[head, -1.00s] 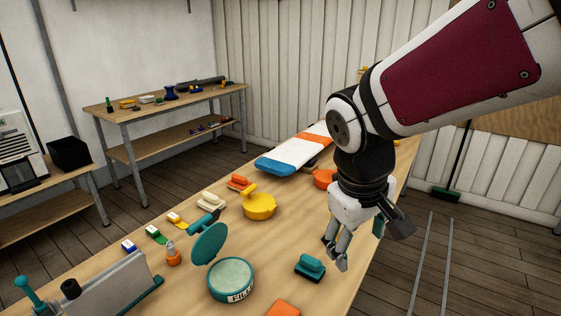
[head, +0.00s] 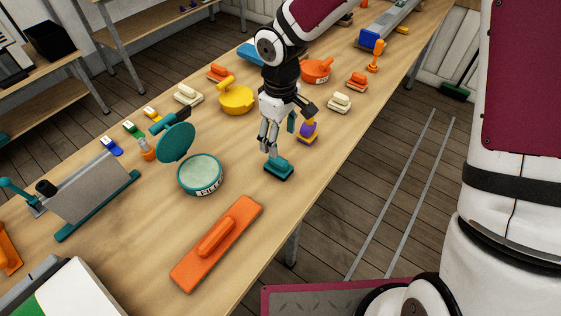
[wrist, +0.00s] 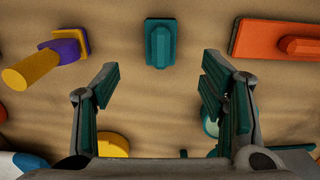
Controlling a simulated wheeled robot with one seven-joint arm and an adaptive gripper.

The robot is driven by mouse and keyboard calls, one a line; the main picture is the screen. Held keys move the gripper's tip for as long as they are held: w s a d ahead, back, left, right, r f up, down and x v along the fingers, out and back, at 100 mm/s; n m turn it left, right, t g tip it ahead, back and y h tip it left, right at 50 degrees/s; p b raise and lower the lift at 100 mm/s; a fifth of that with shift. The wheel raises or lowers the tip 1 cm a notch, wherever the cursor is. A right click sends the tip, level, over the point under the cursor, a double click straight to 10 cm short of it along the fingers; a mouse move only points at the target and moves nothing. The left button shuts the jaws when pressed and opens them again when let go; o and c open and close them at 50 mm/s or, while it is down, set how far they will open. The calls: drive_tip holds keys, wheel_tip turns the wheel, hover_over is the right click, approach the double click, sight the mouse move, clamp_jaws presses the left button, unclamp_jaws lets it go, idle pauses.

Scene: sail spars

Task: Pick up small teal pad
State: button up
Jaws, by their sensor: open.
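The small teal pad (head: 279,170) lies on the wooden table, a dark teal block with a raised grip on top. In the wrist view the teal pad (wrist: 160,44) sits upper middle, in line with the gap between my fingers. My gripper (head: 270,151) is open and empty, just above and beside the pad in the head view. In the wrist view my gripper (wrist: 160,70) has its fingers spread wide, with the pad beyond their tips. No contact with the pad shows.
A purple and yellow tool (head: 306,133) stands close to the pad. A large orange float (head: 216,243) and a round teal filler tin (head: 201,175) with an open lid lie nearer. A yellow pot (head: 237,99) is behind.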

sight(279, 158)
wheel_tip(279, 158, down, 5)
drive_tip(key=shift+f, duration=0.2)
drive_tip(key=shift+w+a+f+p, duration=0.15)
drive_tip(key=shift+f+p, duration=0.55)
drive_tip(key=shift+f, duration=1.9)
drive_tip(key=c, duration=1.2)
